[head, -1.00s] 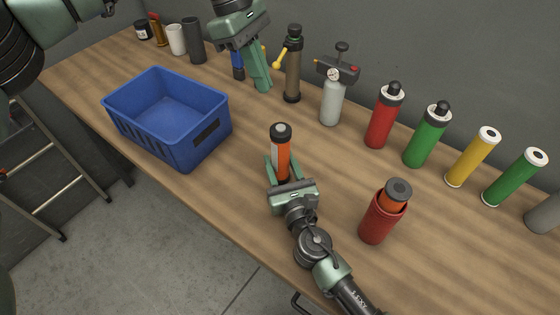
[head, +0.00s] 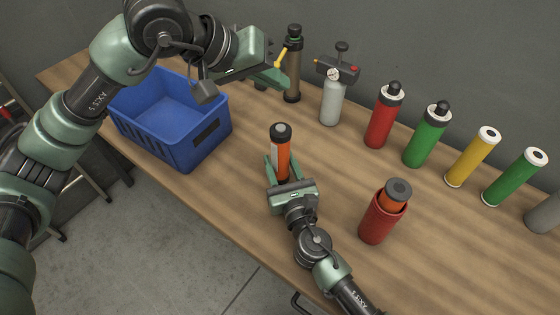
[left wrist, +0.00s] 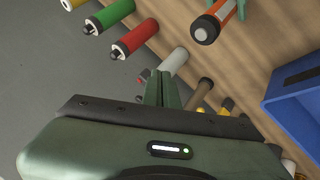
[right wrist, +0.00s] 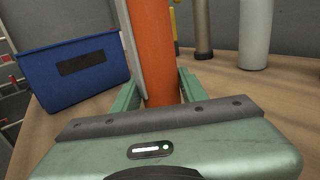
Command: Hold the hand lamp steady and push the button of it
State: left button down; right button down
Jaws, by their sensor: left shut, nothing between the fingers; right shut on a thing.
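The hand lamp (head: 282,154) is an orange cylinder with a pale strip and a black cap, standing upright over the bench. My right gripper (head: 280,177) is shut around its lower body. The right wrist view shows the orange body (right wrist: 153,50) between the fingers (right wrist: 158,92). My left gripper (head: 284,82) is shut and empty, above and behind the lamp and apart from it. In the left wrist view its fingers (left wrist: 163,90) are together, and the lamp's dark end (left wrist: 205,32) shows at the top. I cannot make out the button clearly.
A blue crate (head: 215,137) stands left of the lamp. A red holder with an orange cylinder (head: 378,217) stands to the right. Along the wall are a brown cylinder (head: 292,75), a grey gauge bottle (head: 332,103) and several coloured cylinders. Bench around the lamp is clear.

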aim_at(277, 129)
pick_arm(q)
notch_tip(277, 129, down, 8)
jog(key=shift+f, duration=0.1)
dwell(0.4)
jog(key=shift+f, duration=0.15)
dwell(1.8)
jog(key=shift+f, duration=0.25)
jog(key=shift+f, duration=0.15)
dwell(0.4)
jog(key=shift+r, duration=0.6)
notch_tip(277, 129, up, 6)
dwell(0.7)
